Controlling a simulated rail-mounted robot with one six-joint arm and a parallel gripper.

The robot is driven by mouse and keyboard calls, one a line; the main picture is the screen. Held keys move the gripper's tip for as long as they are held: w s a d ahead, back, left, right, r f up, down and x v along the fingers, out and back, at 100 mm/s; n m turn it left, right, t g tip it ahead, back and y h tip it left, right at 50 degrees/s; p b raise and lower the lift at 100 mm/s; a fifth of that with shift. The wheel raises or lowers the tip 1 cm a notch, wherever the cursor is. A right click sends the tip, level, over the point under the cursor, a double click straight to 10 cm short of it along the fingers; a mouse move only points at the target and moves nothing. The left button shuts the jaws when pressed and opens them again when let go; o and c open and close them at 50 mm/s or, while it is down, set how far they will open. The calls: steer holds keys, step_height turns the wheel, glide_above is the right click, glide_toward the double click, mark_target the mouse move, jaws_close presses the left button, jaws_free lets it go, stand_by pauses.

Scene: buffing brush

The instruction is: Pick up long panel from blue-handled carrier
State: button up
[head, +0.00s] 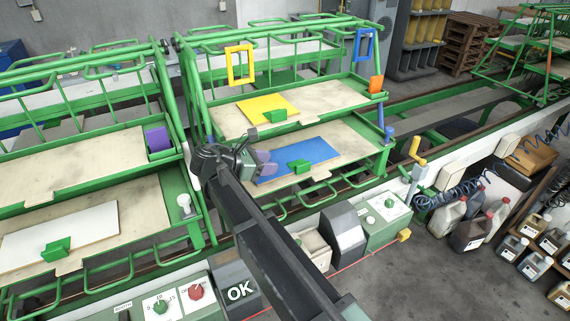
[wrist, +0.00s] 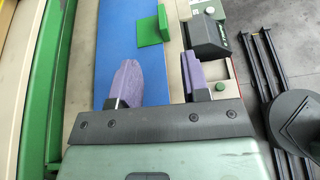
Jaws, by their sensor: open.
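A long blue panel (head: 318,150) lies flat on the lower shelf of the middle green carrier (head: 345,126), with a green block (head: 299,167) at its near edge. A blue handle (head: 388,134) stands at that carrier's right end. My gripper (head: 262,160) is open and empty at the panel's left end, partly hidden by my arm. In the wrist view my purple fingers (wrist: 158,62) are spread; the left one overlaps the blue panel (wrist: 117,35) and the right one lies beyond its edge. The green block (wrist: 151,28) is ahead of them. Height above the panel is unclear.
The upper shelf above holds a yellow panel (head: 262,107). An orange block (head: 376,84) is at its right end. The left carrier holds a white panel (head: 70,235) and purple block (head: 158,139). A control box (head: 386,216) and yellow-handled lever (head: 417,151) stand nearby.

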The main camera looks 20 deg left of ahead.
mark_target(301, 164)
steer(key=shift+w+d+n, duration=0.15)
steer(key=shift+d+n, duration=0.05)
steer(key=shift+n, duration=0.3)
steer(key=b+x, duration=0.2)
steer(key=x, duration=0.3)
steer(key=b+x, duration=0.2)
steer(key=x, duration=0.4)
steer(key=shift+a+f, duration=0.1)
steer(key=shift+f, duration=0.1)
steer(key=shift+r, duration=0.15)
jaws_close()
